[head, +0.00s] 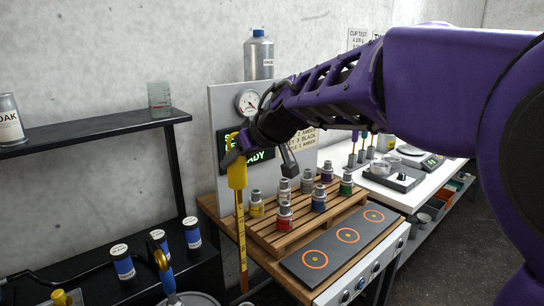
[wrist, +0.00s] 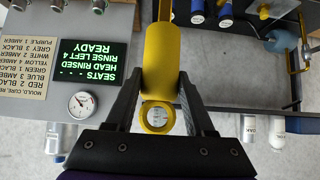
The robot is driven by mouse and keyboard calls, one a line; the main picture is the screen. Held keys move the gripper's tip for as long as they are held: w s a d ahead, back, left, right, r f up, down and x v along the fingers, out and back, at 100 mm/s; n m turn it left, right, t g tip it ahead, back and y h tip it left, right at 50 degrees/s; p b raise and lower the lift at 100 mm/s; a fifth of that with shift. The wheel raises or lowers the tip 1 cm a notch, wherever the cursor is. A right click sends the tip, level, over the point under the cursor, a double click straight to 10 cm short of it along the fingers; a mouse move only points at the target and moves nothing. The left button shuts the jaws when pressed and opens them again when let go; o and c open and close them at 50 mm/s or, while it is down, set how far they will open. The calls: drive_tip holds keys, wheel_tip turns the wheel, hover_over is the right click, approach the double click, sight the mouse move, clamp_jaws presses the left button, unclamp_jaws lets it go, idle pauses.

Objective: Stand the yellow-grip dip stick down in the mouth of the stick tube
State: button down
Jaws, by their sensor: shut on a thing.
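My gripper (head: 240,148) is shut on the yellow grip of the dip stick (head: 238,175), in front of the gauge panel. The stick hangs about upright, its thin marked shaft running down past the left edge of the wooden bench. In the wrist view my gripper (wrist: 158,90) has a finger on each side of the yellow grip (wrist: 160,62), and the grip's ring end points toward the palm. The stick's lower tip is near the bottom of the head view, and I cannot tell whether it touches anything. I cannot make out the stick tube clearly in either view.
A black shelf (head: 90,132) is at left.

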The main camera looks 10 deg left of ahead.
sight(240, 204)
drive_tip(key=shift+f+b, duration=0.35)
drive_tip(key=shift+f, duration=3.45)
drive_tip(key=shift+f+b, duration=0.6)
drive_tip(key=shift+f, duration=1.3)
drive_tip(key=shift+f, duration=0.15)
